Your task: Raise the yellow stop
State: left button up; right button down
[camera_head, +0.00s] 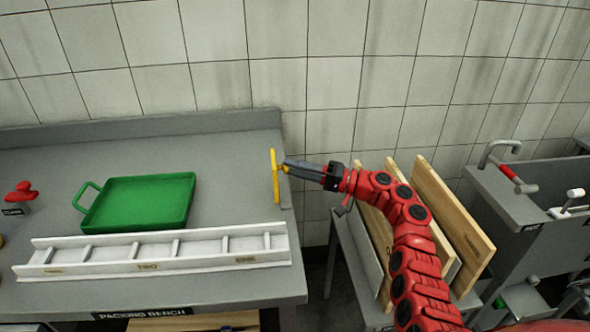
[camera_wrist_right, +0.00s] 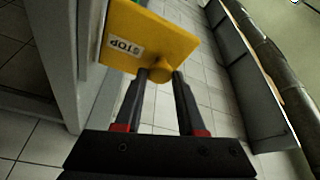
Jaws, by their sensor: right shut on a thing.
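The yellow stop (camera_head: 275,176) is a thin upright plate at the right end of the packing bench. In the right wrist view the yellow stop (camera_wrist_right: 150,36) carries a white label reading "STOP" and has a round knob. My right gripper (camera_head: 288,167) reaches it from the right, its fingers shut on the knob. The fingers also show in the right wrist view (camera_wrist_right: 160,76), one on each side of the knob. The plate stands above the bench edge; its lower end meets the bench side. My left gripper is not in view.
On the packing bench (camera_head: 240,140) lie a green tray (camera_head: 140,203) and a long white divided rack (camera_head: 155,252). A red-handled item (camera_head: 21,191) is at the far left. Wooden boards (camera_head: 450,215) stand right of the bench, near my right arm. A sink (camera_head: 520,190) is further right.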

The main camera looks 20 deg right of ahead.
jog(key=c, duration=0.5)
grip_release()
jog(key=shift+a, duration=0.1)
jog(key=b+v, duration=0.1)
jog(key=v, duration=1.6)
jog(key=shift+s+d+b, duration=0.2)
jog(key=shift+b, duration=0.2)
jog(key=shift+f, duration=0.2)
